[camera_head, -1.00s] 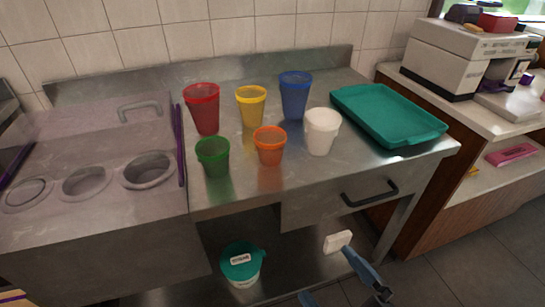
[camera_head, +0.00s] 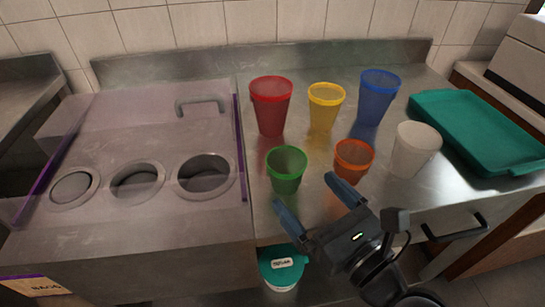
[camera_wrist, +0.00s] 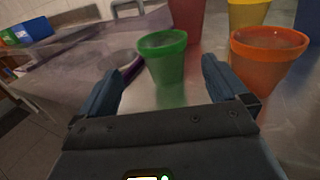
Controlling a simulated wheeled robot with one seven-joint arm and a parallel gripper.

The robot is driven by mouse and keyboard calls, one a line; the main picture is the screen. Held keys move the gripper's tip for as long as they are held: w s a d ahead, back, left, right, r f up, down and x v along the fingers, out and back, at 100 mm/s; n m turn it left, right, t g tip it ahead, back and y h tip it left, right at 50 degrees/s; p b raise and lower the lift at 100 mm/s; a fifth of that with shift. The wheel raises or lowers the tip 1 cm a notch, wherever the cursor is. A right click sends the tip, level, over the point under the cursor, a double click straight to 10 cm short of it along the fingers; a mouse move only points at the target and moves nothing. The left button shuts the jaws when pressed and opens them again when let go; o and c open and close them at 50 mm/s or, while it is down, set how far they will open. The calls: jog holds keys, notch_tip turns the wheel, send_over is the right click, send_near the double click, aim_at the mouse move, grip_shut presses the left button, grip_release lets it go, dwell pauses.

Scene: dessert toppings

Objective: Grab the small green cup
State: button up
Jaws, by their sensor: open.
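The small green cup (camera_head: 286,170) stands upright on the steel counter, in front of the red cup and left of the orange cup. It also shows in the wrist view (camera_wrist: 164,57), ahead of my gripper and between the lines of its two fingers. My gripper (camera_head: 312,198) is open and empty, with blue fingers pointing toward the cup from its near side. The fingertips are apart from the cup. In the wrist view my gripper (camera_wrist: 162,80) spans wider than the cup appears.
An orange cup (camera_head: 353,161) stands close to the right finger. Red (camera_head: 271,106), yellow (camera_head: 325,108), blue (camera_head: 377,97) and white (camera_head: 414,150) cups stand around. A teal tray (camera_head: 482,130) lies at the right. A unit with round wells (camera_head: 136,181) stands left. A teal-lidded tub (camera_head: 281,268) sits below.

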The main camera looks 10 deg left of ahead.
aim_at(278, 156)
jog(key=x, duration=0.2)
jog(key=shift+w+a+r, duration=0.1)
jog(key=shift+w+a, duration=0.1)
jog(key=x, duration=0.5)
jog(key=shift+w+p, duration=0.3)
jog(key=shift+w, duration=0.15)
jog(key=c, duration=1)
